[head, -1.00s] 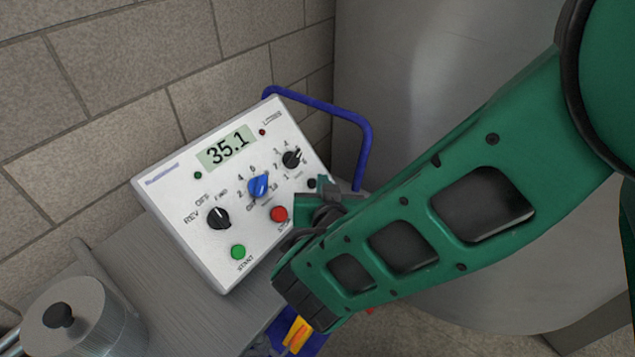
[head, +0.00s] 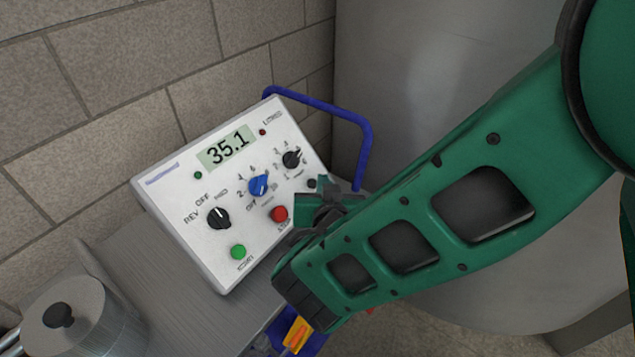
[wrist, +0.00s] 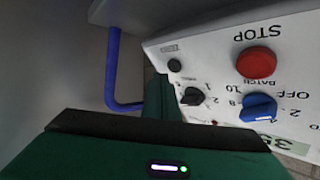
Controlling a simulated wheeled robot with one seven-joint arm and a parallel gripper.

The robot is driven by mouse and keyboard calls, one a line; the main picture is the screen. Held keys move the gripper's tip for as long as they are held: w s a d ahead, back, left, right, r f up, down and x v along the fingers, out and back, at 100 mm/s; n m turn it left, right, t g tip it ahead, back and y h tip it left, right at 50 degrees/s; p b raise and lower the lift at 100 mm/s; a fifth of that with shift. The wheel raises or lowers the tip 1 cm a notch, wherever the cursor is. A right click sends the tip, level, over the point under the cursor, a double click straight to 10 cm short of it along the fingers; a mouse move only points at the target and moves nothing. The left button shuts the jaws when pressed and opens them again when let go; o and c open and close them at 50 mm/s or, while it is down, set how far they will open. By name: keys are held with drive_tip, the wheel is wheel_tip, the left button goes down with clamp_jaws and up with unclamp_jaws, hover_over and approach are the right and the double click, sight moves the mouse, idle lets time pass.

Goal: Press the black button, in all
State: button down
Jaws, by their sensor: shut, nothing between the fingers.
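The black button (head: 311,183) is small and round, at the lower right corner of the white control panel (head: 181,180). In the wrist view the black button (wrist: 174,65) shows just beyond the tip of my gripper, and a label sits beside it. My gripper (head: 318,192) is shut and empty, with its green fingers close to the button. In the wrist view my gripper (wrist: 158,88) also reaches toward it. I cannot tell whether they touch. The display (head: 227,149) reads 35.1.
The panel also carries a red STOP button (head: 279,214), a green START button (head: 238,251), a blue knob (head: 258,186) and black knobs (head: 218,218). A blue rail (head: 345,111) stands behind. A metal vessel (head: 72,318) is at lower left.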

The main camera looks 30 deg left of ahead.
drive_tip(key=shift+a+f, duration=0.1)
idle(0.7)
drive_tip(key=shift+a+f, duration=0.15)
drive_tip(key=shift+a, duration=0.05)
drive_tip(key=shift+a+f, duration=0.35)
idle(1.1)
idle(0.3)
drive_tip(key=shift+s+d+r, duration=0.1)
drive_tip(key=shift+d+r, duration=0.5)
drive_tip(key=shift+d, duration=0.05)
drive_tip(key=d+r, duration=0.1)
drive_tip(key=d, duration=0.1)
drive_tip(key=d+r, duration=0.1)
drive_tip(key=r, duration=0.1)
drive_tip(key=shift+s+d+r, duration=0.15)
drive_tip(key=shift+d+r, duration=0.05)
drive_tip(key=shift+d, duration=0.2)
idle(0.9)
